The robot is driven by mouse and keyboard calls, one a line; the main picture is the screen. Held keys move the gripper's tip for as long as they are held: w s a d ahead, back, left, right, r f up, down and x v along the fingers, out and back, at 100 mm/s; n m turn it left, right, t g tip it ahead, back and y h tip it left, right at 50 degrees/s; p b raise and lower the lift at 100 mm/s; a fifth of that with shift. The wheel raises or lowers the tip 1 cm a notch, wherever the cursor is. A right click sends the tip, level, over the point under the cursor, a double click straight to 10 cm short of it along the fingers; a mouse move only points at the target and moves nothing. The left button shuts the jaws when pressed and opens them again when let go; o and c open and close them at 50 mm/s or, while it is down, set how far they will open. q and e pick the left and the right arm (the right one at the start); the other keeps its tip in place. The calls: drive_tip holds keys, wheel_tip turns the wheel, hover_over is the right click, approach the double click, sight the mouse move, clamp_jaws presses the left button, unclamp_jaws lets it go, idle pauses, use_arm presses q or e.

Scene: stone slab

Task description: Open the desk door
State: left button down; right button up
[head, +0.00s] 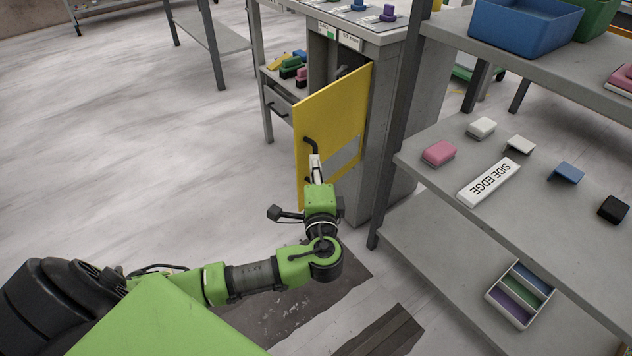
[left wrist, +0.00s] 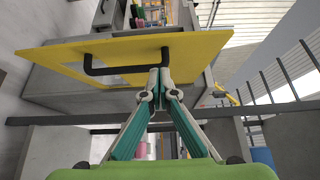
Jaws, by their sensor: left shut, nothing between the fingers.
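The yellow desk door (head: 335,115) stands partly open, swung out from the grey desk cabinet (head: 376,125) on its right side. It also shows in the left wrist view (left wrist: 200,47). Its black bar handle (head: 310,146) is near the free left edge; the lower part is partly hidden by my gripper. In the left wrist view the handle (left wrist: 105,71) is whole. My left gripper (head: 316,165) is shut and empty at the handle; its fingertips (left wrist: 158,72) are close to one end of the bar. I cannot tell if they touch it. My right gripper is out of view.
A grey shelf unit stands at right, with a "SIDE EDGE" block (head: 489,182), a pink block (head: 439,153) and a blue bin (head: 525,24). A compartment tray (head: 491,294) is on its lower shelf. The floor (head: 130,140) left of the door is open.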

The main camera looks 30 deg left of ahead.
sight(302, 144)
use_arm(q)
drive_tip(key=a, duration=0.2)
drive_tip(key=w+a, duration=0.1)
drive_tip(key=shift+w+a, duration=0.15)
drive_tip(key=shift+a, duration=0.2)
drive_tip(key=shift+w+a, duration=0.1)
drive_tip(key=shift+a, duration=0.35)
